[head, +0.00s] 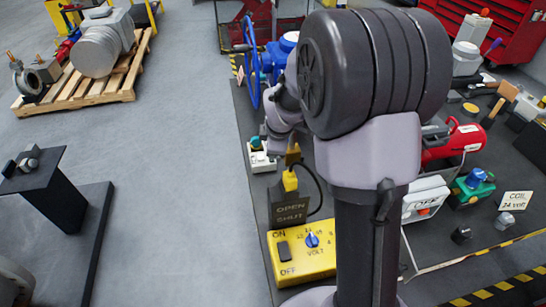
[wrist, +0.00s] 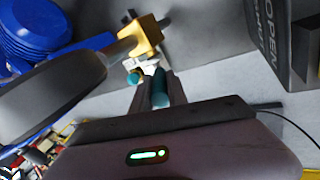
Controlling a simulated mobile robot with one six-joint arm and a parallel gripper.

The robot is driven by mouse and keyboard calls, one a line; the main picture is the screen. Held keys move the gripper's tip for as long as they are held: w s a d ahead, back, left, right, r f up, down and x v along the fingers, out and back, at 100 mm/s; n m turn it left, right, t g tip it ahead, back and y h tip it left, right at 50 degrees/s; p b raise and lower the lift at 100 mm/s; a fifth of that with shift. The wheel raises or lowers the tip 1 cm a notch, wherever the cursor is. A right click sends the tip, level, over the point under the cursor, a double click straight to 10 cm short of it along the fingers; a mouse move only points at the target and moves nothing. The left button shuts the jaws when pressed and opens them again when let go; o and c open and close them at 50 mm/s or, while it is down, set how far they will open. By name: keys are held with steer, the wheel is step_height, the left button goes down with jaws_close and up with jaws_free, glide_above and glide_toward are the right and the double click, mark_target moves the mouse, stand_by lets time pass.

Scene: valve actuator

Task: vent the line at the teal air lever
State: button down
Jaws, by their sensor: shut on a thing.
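In the wrist view the teal lever (wrist: 159,90) lies between the two fingers of my gripper (wrist: 156,80), which is shut on it. A second small teal piece (wrist: 133,77) shows just left of the fingertips, by a white part. A brass-coloured block (wrist: 140,38) sits just beyond the fingertips. In the head view my arm hides the lever and fingertips. A brass-coloured block (head: 293,155) shows there beside my wrist, above a dark OPEN/SHUT block (head: 290,209).
A blue handwheel (head: 251,62) and blue valve body stand behind my wrist. A white box (head: 260,158) is to its left. A red machine (head: 465,142) and small items crowd the bench right of my arm. Open floor lies left.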

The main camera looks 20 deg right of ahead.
steer(key=shift+s+f+t+b, duration=0.3)
steer(key=shift+t+b, duration=0.2)
steer(key=shift+b, duration=0.75)
steer(key=shift+r, duration=0.15)
steer(key=c, duration=1.3)
jaws_free()
steer(key=p+v, duration=0.5)
steer(key=v, duration=1.2)
steer(key=shift+s+a, duration=0.25)
steer(key=shift+s, duration=0.05)
steer(key=shift+c, duration=0.2)
